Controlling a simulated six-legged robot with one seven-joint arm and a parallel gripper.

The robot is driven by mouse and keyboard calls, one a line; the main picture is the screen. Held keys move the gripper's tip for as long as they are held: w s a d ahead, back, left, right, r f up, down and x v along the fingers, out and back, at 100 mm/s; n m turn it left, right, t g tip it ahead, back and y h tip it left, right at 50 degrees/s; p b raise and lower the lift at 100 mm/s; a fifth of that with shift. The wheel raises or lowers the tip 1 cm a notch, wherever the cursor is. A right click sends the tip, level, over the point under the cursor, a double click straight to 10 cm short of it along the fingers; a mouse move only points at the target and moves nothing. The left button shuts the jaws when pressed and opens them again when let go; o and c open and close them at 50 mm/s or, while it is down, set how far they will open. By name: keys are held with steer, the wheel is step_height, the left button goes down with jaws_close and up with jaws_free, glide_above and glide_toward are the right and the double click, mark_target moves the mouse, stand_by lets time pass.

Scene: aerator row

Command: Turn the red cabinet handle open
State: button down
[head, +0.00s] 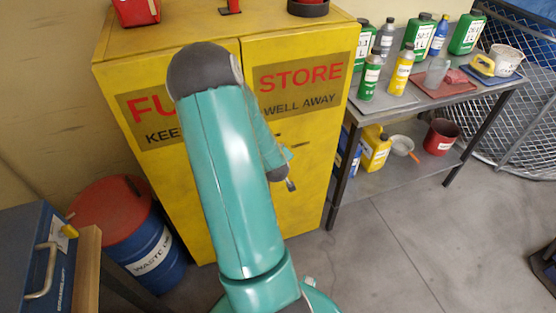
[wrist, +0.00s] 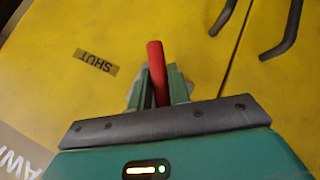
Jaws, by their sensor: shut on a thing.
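The yellow fuel store cabinet (head: 300,195) stands in front of me with both doors closed. In the wrist view, the red handle (wrist: 155,58) sticks up between the two green fingers of my gripper (wrist: 160,85), which is shut on it. The handle lies nearly upright in that picture, and its lower part is hidden between the fingers. A "SHUT" label (wrist: 96,62) is on the yellow door to the left of the handle.
Two dark door pulls (wrist: 285,30) flank the door seam in the wrist view. A bench (head: 425,98) with bottles and trays stands right of the cabinet. A red-topped blue waste drum (head: 150,250) and a blue box (head: 30,255) stand at left.

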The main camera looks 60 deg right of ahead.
steer(key=shift+d+r+m+t+y, duration=0.1)
steer(key=shift+m+t+y, duration=0.7)
steer(key=shift+t+y, duration=0.35)
steer(key=shift+w+m+t+y, duration=0.15)
steer(key=shift+m+t+y, duration=0.35)
steer(key=shift+t+y, duration=0.3)
steer(key=c, duration=1.3)
jaws_free()
steer(key=v, duration=1.3)
steer(key=shift+s+r, duration=0.2)
steer(key=shift+s, duration=0.15)
